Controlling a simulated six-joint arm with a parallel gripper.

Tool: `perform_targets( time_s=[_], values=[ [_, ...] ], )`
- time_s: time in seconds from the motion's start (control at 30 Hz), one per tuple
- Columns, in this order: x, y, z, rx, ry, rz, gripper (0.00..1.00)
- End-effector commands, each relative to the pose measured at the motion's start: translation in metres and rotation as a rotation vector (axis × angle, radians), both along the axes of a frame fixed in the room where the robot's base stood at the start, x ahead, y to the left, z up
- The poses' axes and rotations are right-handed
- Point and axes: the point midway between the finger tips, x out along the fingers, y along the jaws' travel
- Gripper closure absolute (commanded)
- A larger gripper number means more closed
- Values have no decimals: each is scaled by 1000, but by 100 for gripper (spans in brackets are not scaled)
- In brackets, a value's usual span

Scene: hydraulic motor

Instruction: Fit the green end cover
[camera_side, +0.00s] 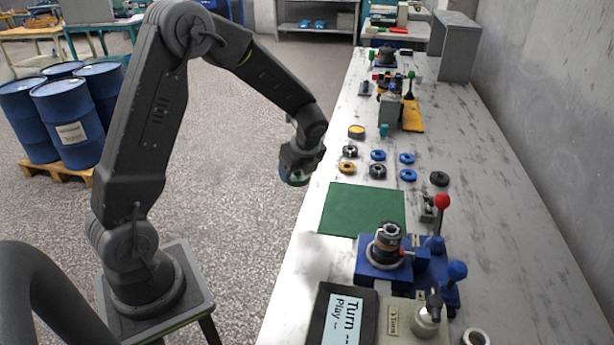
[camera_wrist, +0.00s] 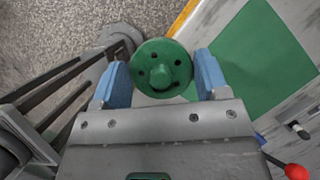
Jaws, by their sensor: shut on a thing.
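The green end cover (camera_wrist: 161,69) is a round disc with small holes and a raised centre boss. It is held between the blue jaws of my gripper (camera_wrist: 162,82) in the wrist view. In the side view my gripper (camera_side: 296,178) hangs beside the bench's left edge, and a little green of the cover shows at its underside. The dark cylindrical motor body (camera_side: 388,238) stands upright in the blue fixture (camera_side: 372,268) on the bench, well to the right of and nearer the camera than my gripper.
A green mat (camera_side: 362,210) lies clear on the bench (camera_side: 480,200). Several blue, black and orange rings lie behind it. A red-knobbed lever (camera_side: 441,203) and a blue-knobbed lever (camera_side: 456,271) rise beside the fixture. A display box (camera_side: 345,318) stands in front.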

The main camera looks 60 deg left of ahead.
Motion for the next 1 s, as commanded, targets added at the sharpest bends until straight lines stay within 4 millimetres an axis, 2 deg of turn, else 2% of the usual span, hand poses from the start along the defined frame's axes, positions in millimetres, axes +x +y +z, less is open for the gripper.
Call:
perform_targets(
  time_s=[0.37,1.0],
  values=[
    [0,0,1,0,-2,0,66],
    [0,0,17,0,-2,0,66]
  ],
)
